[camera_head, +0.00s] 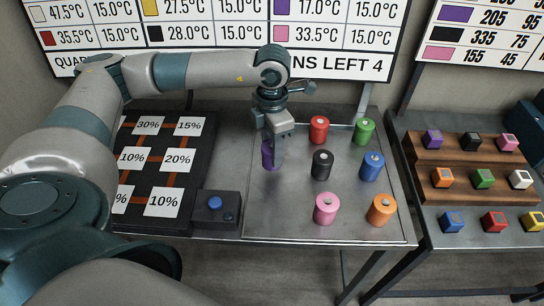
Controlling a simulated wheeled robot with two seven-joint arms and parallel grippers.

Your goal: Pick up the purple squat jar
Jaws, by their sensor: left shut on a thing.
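The purple squat jar (267,157) is at the left of the group of jars on the metal table. My left gripper (272,140) points down from above and is shut on it, hiding part of the jar. I cannot tell whether the jar touches the table or is slightly raised. My right gripper is not in view.
Red (319,129), green (363,131), black (322,164), blue (371,166), pink (325,208) and orange (380,210) jars stand to the right. A dark box with a blue button (215,203) and a percentage board (168,160) lie left. Coloured cubes sit on a wooden rack (460,185).

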